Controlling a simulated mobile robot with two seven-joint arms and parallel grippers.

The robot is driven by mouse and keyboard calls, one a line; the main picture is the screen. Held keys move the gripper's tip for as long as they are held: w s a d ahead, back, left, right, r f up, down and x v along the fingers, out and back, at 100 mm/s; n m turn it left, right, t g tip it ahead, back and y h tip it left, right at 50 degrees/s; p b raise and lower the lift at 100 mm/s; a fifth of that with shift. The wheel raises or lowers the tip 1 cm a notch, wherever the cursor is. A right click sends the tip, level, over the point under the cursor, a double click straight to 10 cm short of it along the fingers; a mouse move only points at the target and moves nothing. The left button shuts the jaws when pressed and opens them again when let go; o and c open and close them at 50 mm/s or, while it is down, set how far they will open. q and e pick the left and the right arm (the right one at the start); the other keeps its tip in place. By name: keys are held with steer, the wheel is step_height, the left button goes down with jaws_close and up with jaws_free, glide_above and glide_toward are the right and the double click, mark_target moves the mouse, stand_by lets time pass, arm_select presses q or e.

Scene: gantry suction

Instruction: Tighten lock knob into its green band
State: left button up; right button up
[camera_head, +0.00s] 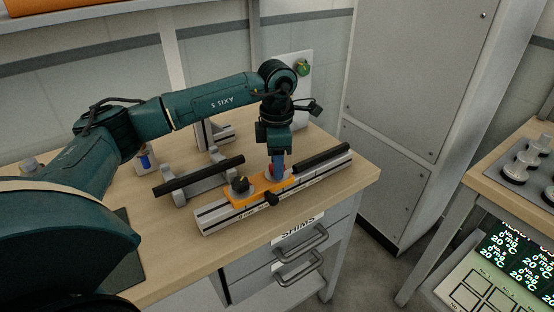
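An orange carriage (256,192) sits on a pale rail fixture (222,215) on the wooden bench. A black knob (240,184) stands on the carriage's left part, and a smaller dark knob (272,198) is on its front side. I cannot tell which is the lock knob, and no green band can be made out on either. My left gripper (277,170) points straight down at the carriage's right part. Its blue finger is over a small red part (268,173), largely hidden; finger gap and contact cannot be told. My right gripper is not in view.
A green round part (303,68) is on a white panel at the back. Drawers (290,262) are below the bench; a tall cabinet (415,110) stands right.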

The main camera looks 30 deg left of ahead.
arm_select(q)
steer(key=c, duration=0.6)
steer(key=m+b, duration=0.1)
steer(key=m, duration=0.1)
steer(key=shift+m, duration=1.6)
steer(key=o, duration=1)
step_height(320, 180, up, 13)
steer(key=shift+r, duration=0.1)
